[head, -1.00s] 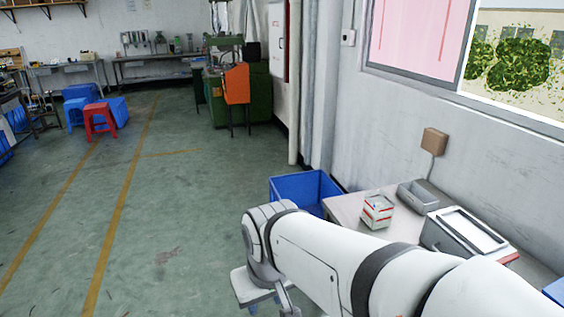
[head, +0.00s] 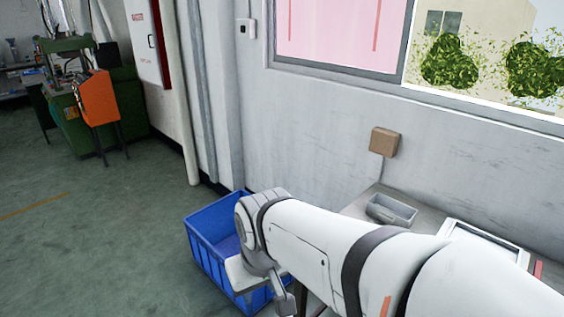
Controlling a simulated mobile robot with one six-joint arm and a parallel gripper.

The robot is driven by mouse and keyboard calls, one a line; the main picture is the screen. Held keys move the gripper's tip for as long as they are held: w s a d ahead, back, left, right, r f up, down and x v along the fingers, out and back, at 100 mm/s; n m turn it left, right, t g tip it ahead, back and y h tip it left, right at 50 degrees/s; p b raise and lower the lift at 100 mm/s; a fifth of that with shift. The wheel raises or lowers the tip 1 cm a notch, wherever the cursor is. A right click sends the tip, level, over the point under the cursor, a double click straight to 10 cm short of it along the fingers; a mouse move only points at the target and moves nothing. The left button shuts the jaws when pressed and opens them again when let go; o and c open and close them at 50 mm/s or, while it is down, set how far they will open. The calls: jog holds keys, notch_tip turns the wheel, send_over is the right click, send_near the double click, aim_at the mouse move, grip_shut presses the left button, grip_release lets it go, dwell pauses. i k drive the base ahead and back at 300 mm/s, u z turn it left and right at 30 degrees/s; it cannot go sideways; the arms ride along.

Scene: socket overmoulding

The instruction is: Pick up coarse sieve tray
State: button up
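I cannot make out which thing is the coarse sieve tray. A grey-framed item with a pale flat top (head: 486,241) sits on the bench at the right, partly hidden behind my arm. A small grey open tray (head: 391,210) lies on the bench nearer the wall and looks empty. My white arm reaches from the lower right to the left, its wrist in front of a blue crate.
The blue crate (head: 207,220) stands on the floor at the bench's left end, close to my wrist. The bench (head: 362,203) runs along the wall under the window. A green machine with an orange panel (head: 97,98) stands at the far left. The floor at left is clear.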

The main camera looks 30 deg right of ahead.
aim_at(388, 210)
jog(key=z, duration=0.55)
jog(key=i, duration=0.9)
jog(key=z, duration=0.5)
jog(key=k, duration=0.85)
jog(key=z, duration=0.15)
jog(key=i, duration=0.9)
jog(key=u, duration=0.05)
